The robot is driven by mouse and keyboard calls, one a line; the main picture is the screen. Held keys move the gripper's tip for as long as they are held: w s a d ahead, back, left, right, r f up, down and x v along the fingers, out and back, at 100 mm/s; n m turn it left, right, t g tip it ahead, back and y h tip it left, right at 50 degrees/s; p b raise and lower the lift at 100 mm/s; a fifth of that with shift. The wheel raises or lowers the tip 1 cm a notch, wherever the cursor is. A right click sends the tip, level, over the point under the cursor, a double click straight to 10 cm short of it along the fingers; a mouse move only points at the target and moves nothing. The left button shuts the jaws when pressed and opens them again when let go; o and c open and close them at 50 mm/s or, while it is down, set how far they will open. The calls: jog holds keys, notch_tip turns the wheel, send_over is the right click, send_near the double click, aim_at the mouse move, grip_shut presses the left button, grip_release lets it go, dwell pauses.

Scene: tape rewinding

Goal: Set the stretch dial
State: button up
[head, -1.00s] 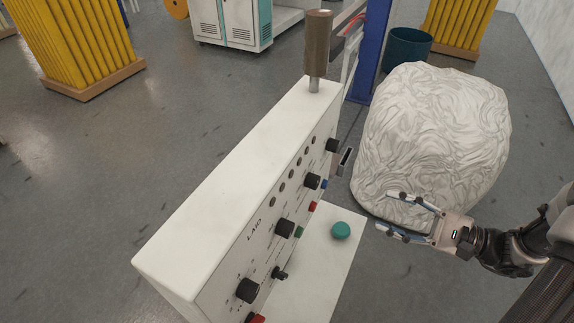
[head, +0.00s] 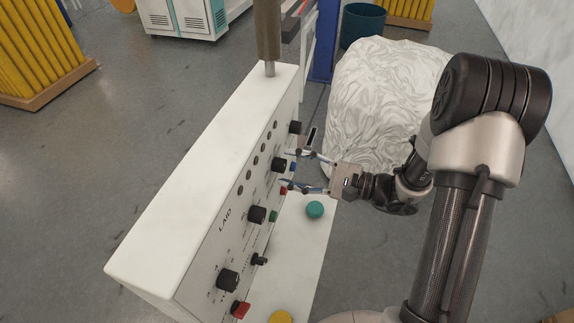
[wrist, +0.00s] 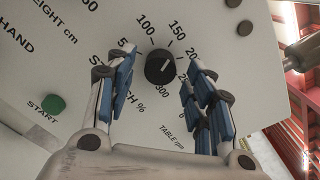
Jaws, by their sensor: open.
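The stretch dial is a round black knob (wrist: 160,66) with a white pointer mark, on the pale control panel (wrist: 215,50). In the wrist view its printed scale runs around it, with the "STRETCH %" lettering partly hidden by a finger. The pointer slants to the upper right. My gripper (wrist: 157,70) is open, its blue-padded fingers on either side of the dial in that view, with a gap on both sides. In the head view my gripper (head: 292,168) is at the panel's front face by the dial (head: 278,164). Whether the fingertips reach around the knob's depth is unclear.
Other black knobs, a green START button (wrist: 52,103) and a red button (head: 240,310) sit on the same panel. A teal button (head: 315,209) is on the low white plate. A wrapped white load (head: 385,95) stands behind my gripper.

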jog(key=shift+x, duration=0.9)
jog(key=c, duration=1)
jog(key=shift+c, duration=0.2)
jog(key=shift+m, duration=0.4)
jog(key=m+p, duration=0.2)
jog(key=m, duration=0.1)
jog(key=shift+r+m, duration=0.1)
jog(key=shift+m, duration=0.2)
jog(key=shift+m+p, duration=1.55)
jog(key=shift+m, duration=0.95)
